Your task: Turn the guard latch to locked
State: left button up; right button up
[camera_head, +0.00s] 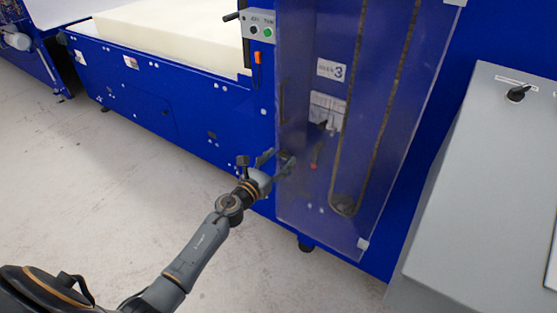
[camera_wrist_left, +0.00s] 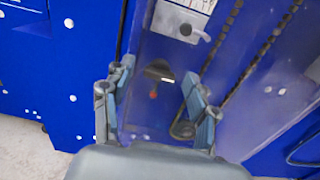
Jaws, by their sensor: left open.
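The clear guard door (camera_head: 345,200) covers a chain drive on the blue machine. A small dark piece with a pale tip, which looks like the guard latch (camera_wrist_left: 158,70), shows between my left fingers in the left wrist view. Its turned position is hard to read. An orange-red spot (camera_wrist_left: 153,94) sits below it. My left gripper (camera_head: 280,160) is open at the guard's left edge, its fingers (camera_wrist_left: 158,76) spread either side of the dark piece. I cannot tell if they touch it. My right gripper is out of view.
A chain (camera_head: 390,100) runs behind the guard. A small button panel (camera_head: 262,25) is at the guard's upper left, beside a foam block (camera_head: 180,30). A grey console (camera_head: 490,170) with a black knob (camera_head: 517,93) stands at right. The floor (camera_head: 120,200) is clear.

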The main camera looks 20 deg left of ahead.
pick_arm(q)
jog(key=shift+c, duration=0.4)
jog(key=c, duration=1.1)
jog(key=shift+o, duration=0.2)
jog(key=shift+n, duration=0.4)
jog(key=n, duration=0.4)
jog(key=shift+a, duration=0.1)
jog(key=n, duration=0.4)
jog(key=shift+n+p, duration=0.3)
jog(key=n, duration=0.4)
jog(key=shift+a, duration=0.1)
jog(key=shift+f+n+p, duration=0.15)
jog(key=shift+n+p, duration=0.45)
jog(key=shift+n, duration=1.6)
